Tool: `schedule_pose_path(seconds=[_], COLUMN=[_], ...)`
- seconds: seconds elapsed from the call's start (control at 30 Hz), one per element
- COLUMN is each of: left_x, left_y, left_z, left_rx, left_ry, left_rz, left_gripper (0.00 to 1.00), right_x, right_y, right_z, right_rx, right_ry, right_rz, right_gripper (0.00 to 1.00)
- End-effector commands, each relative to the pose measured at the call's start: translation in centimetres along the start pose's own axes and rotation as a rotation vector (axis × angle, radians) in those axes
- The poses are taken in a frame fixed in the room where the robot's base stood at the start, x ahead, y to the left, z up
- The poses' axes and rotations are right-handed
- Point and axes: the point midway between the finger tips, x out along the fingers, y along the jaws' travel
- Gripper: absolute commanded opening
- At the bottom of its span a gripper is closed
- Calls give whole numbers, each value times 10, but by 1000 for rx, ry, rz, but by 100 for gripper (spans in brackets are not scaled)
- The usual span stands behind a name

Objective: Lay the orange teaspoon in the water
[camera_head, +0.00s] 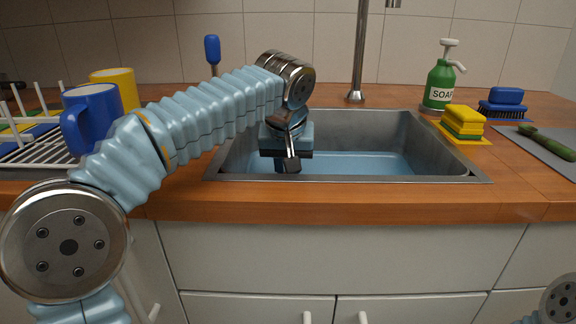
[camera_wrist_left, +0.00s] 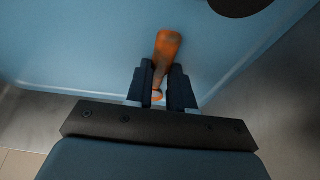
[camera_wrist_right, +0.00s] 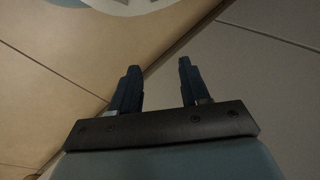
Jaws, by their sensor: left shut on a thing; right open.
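The orange teaspoon (camera_wrist_left: 165,52) shows in the left wrist view, between the fingers of my left gripper (camera_wrist_left: 160,88), which is shut on it. The water (camera_head: 375,163) is a blue surface in the metal sink, and it fills much of the left wrist view (camera_wrist_left: 90,45). In the head view my left gripper (camera_head: 288,165) points down inside the sink's left part, and the spoon is hidden there. I cannot tell whether the spoon touches the water. My right gripper (camera_wrist_right: 155,85) is open and empty in the right wrist view, away from the sink.
The sink rim (camera_head: 440,180) and tap (camera_head: 359,50) bound the basin. A soap bottle (camera_head: 438,85), yellow-green sponges (camera_head: 462,122) and a blue brush (camera_head: 505,100) stand at right. A blue mug (camera_head: 92,118), a yellow mug (camera_head: 118,85) and a dish rack (camera_head: 40,155) stand at left.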

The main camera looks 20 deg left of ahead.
Motion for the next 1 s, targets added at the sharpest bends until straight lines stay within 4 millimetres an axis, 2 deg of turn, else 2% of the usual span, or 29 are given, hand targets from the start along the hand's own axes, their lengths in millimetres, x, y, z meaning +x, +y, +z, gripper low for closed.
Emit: schedule_pose_path(seconds=[0.1, 0.13, 0.3, 0.67, 0.77, 1.0], left_x=[4, 3, 2, -2, -17, -77], left_y=[0, 0, 0, 0, 0, 1], left_z=[1, 1, 1, 0, 0, -1], left_rx=[0, -1, 0, 0, 0, 0], left_ry=[0, 0, 0, 1, 3, 4], left_rz=[0, 0, 0, 1, 2, 4], left_gripper=[0, 25, 51, 52, 52, 52], right_x=[3, 2, 2, 0, -4, -20], right_y=[1, 1, 1, -1, -2, -9], right_z=[0, 0, 0, 0, 0, 1], right_rx=[0, 0, 0, -1, 0, -3], right_ry=[0, 0, 0, -2, -1, -3], right_rz=[0, 0, 0, -2, -1, -3], right_gripper=[46, 46, 46, 46, 46, 46])
